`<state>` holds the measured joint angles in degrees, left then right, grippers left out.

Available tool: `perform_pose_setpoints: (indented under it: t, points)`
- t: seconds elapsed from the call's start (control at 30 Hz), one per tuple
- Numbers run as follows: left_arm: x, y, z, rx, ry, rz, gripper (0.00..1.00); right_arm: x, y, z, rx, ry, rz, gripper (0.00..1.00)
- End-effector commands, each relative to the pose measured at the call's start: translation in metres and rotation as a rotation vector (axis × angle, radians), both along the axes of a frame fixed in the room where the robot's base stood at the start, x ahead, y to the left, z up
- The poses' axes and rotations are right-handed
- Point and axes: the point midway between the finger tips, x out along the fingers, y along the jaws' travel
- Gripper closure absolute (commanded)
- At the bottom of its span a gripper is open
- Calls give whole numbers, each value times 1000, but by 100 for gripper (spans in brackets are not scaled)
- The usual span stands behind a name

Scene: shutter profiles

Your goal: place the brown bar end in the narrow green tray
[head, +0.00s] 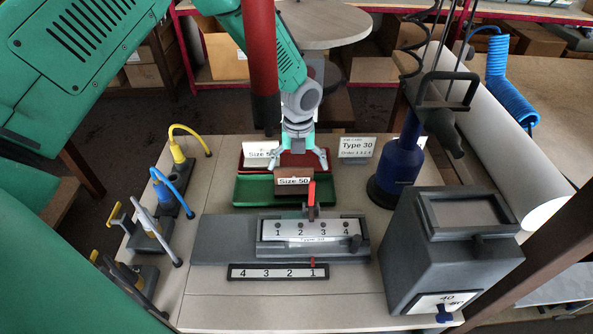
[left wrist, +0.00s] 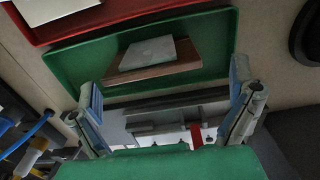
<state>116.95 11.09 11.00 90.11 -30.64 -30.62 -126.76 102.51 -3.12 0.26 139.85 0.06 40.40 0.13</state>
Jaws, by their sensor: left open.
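The narrow green tray (head: 253,190) lies mid-table, and its rim also shows in the left wrist view (left wrist: 222,45). A brown block (head: 293,172) with a "Size 50" card on its front stands in the tray. In the left wrist view a brown piece (left wrist: 185,65) with a pale flat face lies within the tray walls. I cannot tell for sure whether it is the bar end. My left gripper (head: 298,160) is open over the tray, its fingers apart to either side of the brown block. The left wrist view shows nothing between its fingertips (left wrist: 164,110). My right gripper is not in view.
A red tray (head: 248,153) with a card lies behind the green tray. A grey fixture (head: 312,247) with numbered stops stands in front. A blue bottle-shaped device (head: 399,165) and a dark grey box (head: 440,250) stand right. Several cabled tools (head: 172,190) line the left edge.

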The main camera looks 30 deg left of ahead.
Motion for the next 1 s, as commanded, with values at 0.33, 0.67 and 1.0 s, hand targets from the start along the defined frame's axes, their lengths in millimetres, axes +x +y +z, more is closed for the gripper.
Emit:
perform_pose_setpoints:
  t: [0.33,0.67,1.0]
  points:
    - [1,4,72,-6,-2,2,0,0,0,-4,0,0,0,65]
    - [0,0,95,-1,1,2,0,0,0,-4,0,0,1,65]
    - [0,2,95,-3,1,2,0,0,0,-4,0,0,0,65]
